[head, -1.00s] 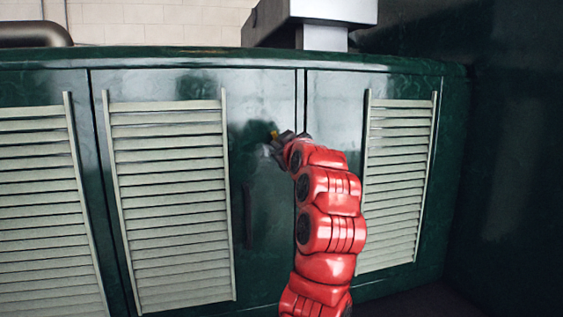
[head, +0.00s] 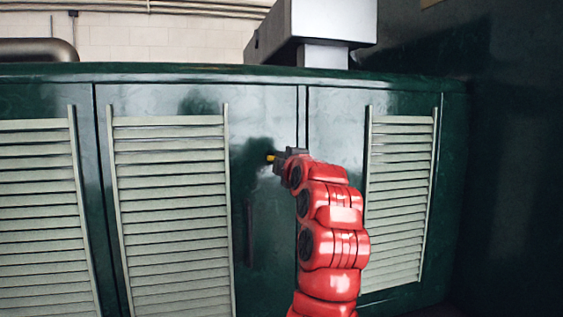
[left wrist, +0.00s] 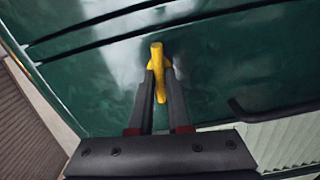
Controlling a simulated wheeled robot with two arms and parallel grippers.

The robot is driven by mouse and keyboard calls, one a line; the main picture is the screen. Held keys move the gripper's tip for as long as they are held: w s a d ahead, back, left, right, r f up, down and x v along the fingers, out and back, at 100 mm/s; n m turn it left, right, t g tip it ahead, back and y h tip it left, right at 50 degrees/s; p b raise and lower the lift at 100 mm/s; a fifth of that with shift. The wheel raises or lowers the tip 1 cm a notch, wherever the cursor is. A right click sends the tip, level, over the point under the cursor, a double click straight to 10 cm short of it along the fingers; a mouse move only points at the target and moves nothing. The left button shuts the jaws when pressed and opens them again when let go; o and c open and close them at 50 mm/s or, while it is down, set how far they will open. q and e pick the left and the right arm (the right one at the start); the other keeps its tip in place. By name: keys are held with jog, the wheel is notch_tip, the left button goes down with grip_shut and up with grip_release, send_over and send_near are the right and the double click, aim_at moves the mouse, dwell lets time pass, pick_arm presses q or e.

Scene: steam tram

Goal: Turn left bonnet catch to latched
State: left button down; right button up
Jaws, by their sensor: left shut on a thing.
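The bonnet catch is a small yellow lever (left wrist: 156,52) on the dark green bonnet door (head: 270,120). In the left wrist view its upper end sticks out beyond my fingertips. My left gripper (left wrist: 160,84) is shut on the catch, one dark finger on each side. In the head view the catch shows as a yellow tip (head: 270,157) at the end of my left gripper (head: 278,160). My red left arm rises from below and hides part of the door seam. My right gripper is in neither view.
A dark vertical handle (head: 250,232) is on the door below the catch. Pale louvred panels (head: 172,210) stand to the left, and another louvred panel (head: 400,200) is right of my arm. A grey box (head: 322,22) stands behind the bonnet's top edge.

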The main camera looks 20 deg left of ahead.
pick_arm(q)
jog(key=shift+f+n, duration=0.1)
jog(key=shift+n, duration=0.6)
jog(key=c, duration=0.9)
grip_release()
jog(key=shift+o, duration=0.2)
jog(key=b+v, duration=0.3)
jog(key=v, duration=1.4)
jog(key=shift+s+b, duration=0.2)
jog(key=shift+b, duration=0.15)
